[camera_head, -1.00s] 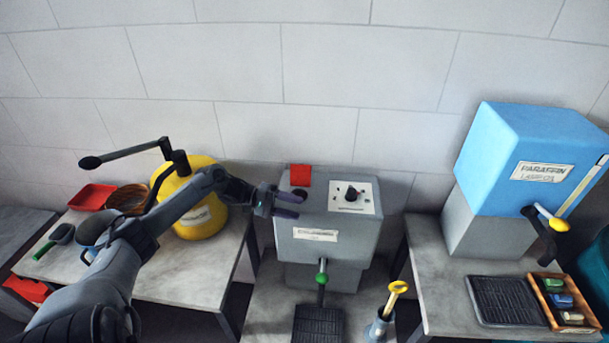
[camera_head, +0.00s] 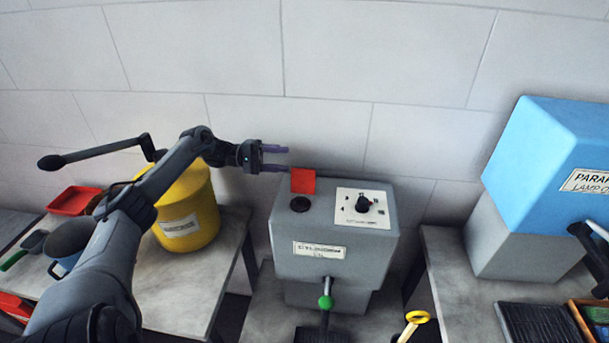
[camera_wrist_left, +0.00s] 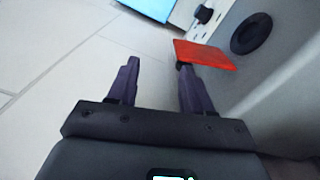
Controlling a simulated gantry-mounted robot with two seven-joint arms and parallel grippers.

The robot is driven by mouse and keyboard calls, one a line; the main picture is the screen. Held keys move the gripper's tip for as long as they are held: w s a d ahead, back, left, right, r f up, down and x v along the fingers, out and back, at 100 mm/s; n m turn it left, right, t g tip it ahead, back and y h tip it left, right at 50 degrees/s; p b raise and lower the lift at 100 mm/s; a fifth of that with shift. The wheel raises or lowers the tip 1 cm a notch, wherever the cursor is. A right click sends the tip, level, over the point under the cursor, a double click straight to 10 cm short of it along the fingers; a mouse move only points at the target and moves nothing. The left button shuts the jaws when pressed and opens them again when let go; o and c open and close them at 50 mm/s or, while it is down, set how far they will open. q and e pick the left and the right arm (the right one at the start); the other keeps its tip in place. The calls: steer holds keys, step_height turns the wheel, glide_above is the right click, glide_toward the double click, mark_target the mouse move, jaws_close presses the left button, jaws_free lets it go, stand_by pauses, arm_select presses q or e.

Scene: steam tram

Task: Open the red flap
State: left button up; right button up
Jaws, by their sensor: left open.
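The red flap (camera_head: 303,181) stands raised at the back left of the grey oil box's top (camera_head: 325,215), behind a round black opening (camera_head: 299,204). My left gripper (camera_head: 287,159) is open and empty, with its fingers just above and left of the flap's upper left corner. In the left wrist view the flap (camera_wrist_left: 205,54) lies by the tip of the right-hand finger of my gripper (camera_wrist_left: 158,63). I cannot tell whether that finger touches it. The black opening (camera_wrist_left: 251,33) shows beyond the flap. My right gripper is not in view.
A control panel with a black knob (camera_head: 363,204) sits right of the flap. A green-tipped lever (camera_head: 325,302) is on the box's front. A yellow drum (camera_head: 187,210) with a crank stands left; a blue paraffin tank (camera_head: 545,150) stands right. The wall is close behind.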

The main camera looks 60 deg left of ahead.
mark_target(304, 172)
arm_select(q)
step_height(304, 172, down, 4)
steer(key=shift+a+r+b, duration=0.1)
steer(key=shift+b, duration=0.45)
steer(key=x, duration=0.6)
steer(key=shift+f, duration=0.25)
steer(key=shift+x, duration=0.8)
steer(key=shift+c, duration=0.5)
jaws_close()
